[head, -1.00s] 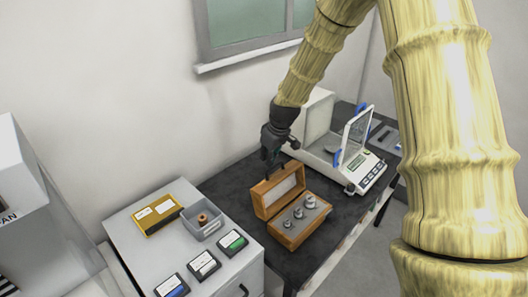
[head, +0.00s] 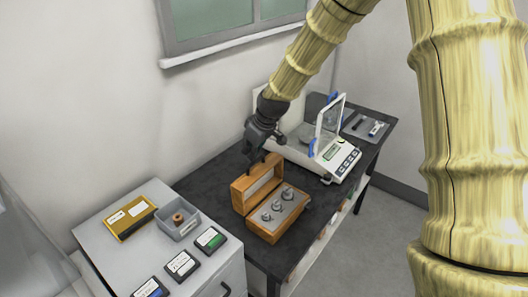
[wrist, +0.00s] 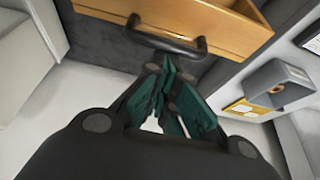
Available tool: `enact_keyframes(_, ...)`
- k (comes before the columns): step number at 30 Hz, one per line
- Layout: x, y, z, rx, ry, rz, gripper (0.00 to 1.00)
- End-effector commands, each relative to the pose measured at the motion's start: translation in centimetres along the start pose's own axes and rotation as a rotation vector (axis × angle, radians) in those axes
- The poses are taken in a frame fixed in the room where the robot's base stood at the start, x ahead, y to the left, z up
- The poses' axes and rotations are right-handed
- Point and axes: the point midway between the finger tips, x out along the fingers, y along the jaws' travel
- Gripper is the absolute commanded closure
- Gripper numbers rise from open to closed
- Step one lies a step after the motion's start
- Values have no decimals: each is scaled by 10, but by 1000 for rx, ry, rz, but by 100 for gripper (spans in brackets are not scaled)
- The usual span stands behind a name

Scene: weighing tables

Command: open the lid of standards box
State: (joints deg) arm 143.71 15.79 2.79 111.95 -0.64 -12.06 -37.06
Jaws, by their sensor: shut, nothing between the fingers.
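The standards box (head: 262,234) is a wooden case on the dark table, holding several metal weights in a grey insert. Its lid (head: 262,183) stands raised at the back edge, with its pale inner side showing. My gripper (head: 256,160) is behind the lid, near its upper edge, pointing down. In the wrist view my gripper (wrist: 167,72) has its teal fingers together and empty. Just beyond the fingertips are a dark handle (wrist: 168,44) and the lid's wood (wrist: 185,22). I cannot tell whether the fingers touch the handle.
A balance (head: 322,155) with a raised clear door stands to the right of the box. A grey cabinet at left bears a yellow box (head: 130,217), a grey bin (head: 178,227) and several small labelled cases (head: 182,265). Dark table surface is bare left of the box.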

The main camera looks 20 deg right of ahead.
Motion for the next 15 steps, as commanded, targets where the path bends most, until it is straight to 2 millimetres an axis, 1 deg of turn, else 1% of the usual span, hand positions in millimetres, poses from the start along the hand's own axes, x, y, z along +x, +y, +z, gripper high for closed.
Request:
enact_keyframes(2,1,-3,-2,-5,-1,-2,100)
enact_keyframes(11,0,-2,-1,-4,-1,-2,100)
enact_keyframes(15,-5,-1,-1,-2,0,-1,100)
